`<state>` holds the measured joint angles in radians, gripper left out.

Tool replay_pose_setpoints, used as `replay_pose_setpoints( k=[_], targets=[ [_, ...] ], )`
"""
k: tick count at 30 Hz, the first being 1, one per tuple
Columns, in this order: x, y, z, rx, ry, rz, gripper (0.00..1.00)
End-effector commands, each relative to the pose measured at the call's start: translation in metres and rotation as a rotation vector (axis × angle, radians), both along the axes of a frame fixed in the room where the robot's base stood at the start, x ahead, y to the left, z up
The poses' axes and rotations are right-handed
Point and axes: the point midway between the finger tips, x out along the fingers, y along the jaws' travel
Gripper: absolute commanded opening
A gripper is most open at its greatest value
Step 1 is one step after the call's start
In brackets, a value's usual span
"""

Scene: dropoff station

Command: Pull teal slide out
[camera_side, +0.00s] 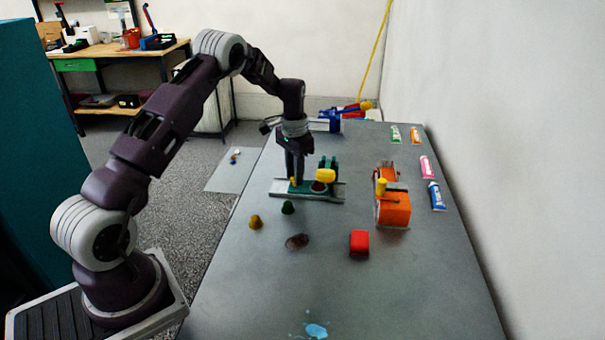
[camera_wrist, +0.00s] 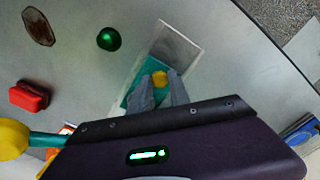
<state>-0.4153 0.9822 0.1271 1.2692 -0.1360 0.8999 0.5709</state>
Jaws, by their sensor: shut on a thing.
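The teal slide (camera_side: 303,188) sits in a pale grey rail (camera_side: 335,197) on the table. In the wrist view the teal slide (camera_wrist: 150,67) fills the near part of the rail (camera_wrist: 178,46), and the rail's far end is bare. A small yellow knob (camera_wrist: 160,77) stands on the slide. My gripper (camera_wrist: 160,88) is shut on this knob, one grey finger on each side. In the side view my gripper (camera_side: 296,180) points straight down at the slide's left part, and the fingers partly hide the knob.
A green fixture with a yellow ball (camera_side: 326,175) stands close right of my gripper. An orange block device (camera_side: 393,208) is further right. Tubes (camera_side: 436,195) line the right edge.

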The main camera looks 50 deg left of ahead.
Motion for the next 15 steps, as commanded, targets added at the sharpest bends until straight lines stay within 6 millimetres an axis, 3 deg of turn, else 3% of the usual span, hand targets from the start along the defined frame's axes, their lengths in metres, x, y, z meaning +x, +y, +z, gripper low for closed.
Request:
replay_pose_setpoints(
  k=[6, 15],
  targets=[
    [-0.035, 0.037, 0.001, 0.003, -0.003, 0.005, 0.00],
    [-0.047, 0.049, 0.001, 0.005, -0.003, 0.001, 0.00]
  ],
)
